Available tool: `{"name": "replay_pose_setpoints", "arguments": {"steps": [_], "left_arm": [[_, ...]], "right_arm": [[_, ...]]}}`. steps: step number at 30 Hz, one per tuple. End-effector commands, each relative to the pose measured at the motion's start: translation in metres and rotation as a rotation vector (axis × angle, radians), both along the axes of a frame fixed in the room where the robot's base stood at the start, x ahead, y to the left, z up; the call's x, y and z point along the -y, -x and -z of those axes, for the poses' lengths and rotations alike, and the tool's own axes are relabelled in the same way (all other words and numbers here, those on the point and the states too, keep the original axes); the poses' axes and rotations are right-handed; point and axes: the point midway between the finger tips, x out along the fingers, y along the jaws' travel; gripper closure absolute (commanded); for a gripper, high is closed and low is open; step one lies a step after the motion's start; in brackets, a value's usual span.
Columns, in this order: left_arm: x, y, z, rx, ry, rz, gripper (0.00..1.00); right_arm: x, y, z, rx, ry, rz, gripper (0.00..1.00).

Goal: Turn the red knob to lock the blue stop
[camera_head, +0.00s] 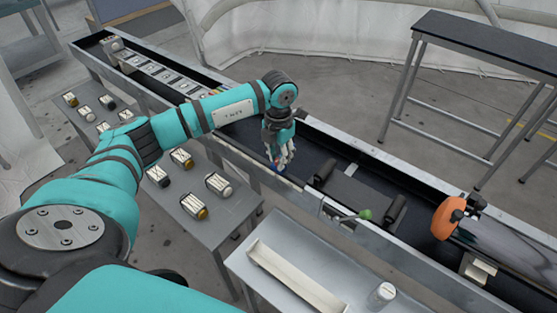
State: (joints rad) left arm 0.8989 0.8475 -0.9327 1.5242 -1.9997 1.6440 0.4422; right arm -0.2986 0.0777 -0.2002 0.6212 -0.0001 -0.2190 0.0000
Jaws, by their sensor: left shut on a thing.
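My left gripper (281,163) reaches down to the near rail of the long dark conveyor trough. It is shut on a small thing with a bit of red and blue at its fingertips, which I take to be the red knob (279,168). The fingers hide most of it. The blue stop cannot be told apart clearly; only a small blue patch shows at the fingertips. My right gripper is not in view.
The conveyor trough (345,183) holds dark rollers. Grey tables below carry several canisters (219,184) and a white tray (296,277). A dark-topped table (490,42) stands behind.

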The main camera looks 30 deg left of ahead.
Motion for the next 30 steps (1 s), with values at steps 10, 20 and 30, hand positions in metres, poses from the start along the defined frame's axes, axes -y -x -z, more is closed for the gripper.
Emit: {"name": "replay_pose_setpoints", "arguments": {"steps": [10,20,30], "left_arm": [[0.0001,-0.0007,-0.0007,0.003,0.001,0.203,1.0],[-0.0001,-0.0006,-0.0009,0.003,0.001,0.2,0.61],[-0.0002,-0.0005,-0.0018,0.002,0.0,0.199,0.55]], "right_arm": [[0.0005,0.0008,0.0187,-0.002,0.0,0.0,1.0],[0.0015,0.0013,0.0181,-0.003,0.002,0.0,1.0],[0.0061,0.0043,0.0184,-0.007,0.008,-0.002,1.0]]}}
